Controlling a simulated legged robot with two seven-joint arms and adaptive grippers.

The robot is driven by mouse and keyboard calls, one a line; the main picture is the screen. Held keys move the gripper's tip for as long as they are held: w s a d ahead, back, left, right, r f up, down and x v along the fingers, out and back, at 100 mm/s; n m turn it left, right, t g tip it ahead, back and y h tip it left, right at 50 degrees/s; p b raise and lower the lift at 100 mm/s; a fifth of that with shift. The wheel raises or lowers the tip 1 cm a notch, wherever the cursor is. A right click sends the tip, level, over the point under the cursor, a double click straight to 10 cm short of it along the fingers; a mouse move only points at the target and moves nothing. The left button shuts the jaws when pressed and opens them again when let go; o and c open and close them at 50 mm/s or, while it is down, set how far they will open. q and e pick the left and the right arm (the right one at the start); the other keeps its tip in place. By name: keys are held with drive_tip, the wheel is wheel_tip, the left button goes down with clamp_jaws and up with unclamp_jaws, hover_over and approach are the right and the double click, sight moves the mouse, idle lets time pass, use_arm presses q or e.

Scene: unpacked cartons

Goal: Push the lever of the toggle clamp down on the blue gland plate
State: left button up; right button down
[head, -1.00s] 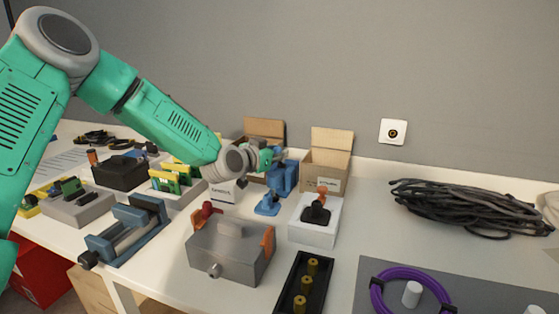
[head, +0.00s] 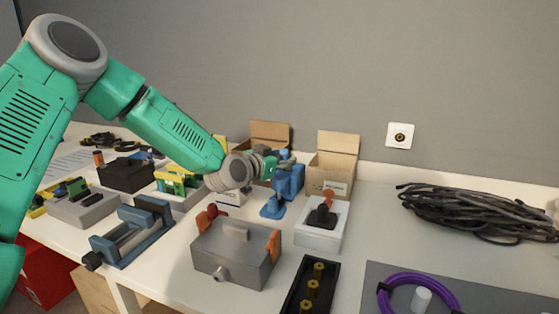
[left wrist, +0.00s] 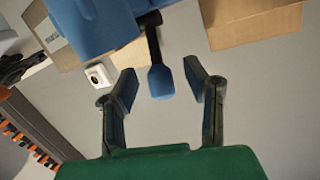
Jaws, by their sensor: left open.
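The blue fixture (head: 289,183) stands upright near the back of the table, partly hidden behind my left gripper. In the left wrist view its blue body (left wrist: 97,22) fills the top left, and a black rod with a flat blue tip (left wrist: 161,82) sticks out of it, which looks like the clamp's lever. My left gripper (head: 275,162) is at the top of the fixture. In the left wrist view this gripper (left wrist: 160,90) is open, with the blue tip between its fingers and a gap on each side. The clamp's joint is not clear. My right gripper is out of view.
Two open cartons (head: 336,157) stand behind the fixture. A white box (head: 321,232) with a black and red part is at its right, and a grey box (head: 236,252) with orange latches is in front. A coiled black cable (head: 470,212) lies on the right.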

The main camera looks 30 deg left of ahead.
use_arm(q)
drive_tip(key=s+r, duration=0.1)
drive_tip(key=s, duration=1)
drive_tip(key=shift+s+a+r, duration=0.15)
drive_tip(key=shift+s+r, duration=0.15)
drive_tip(key=shift+s, duration=0.1)
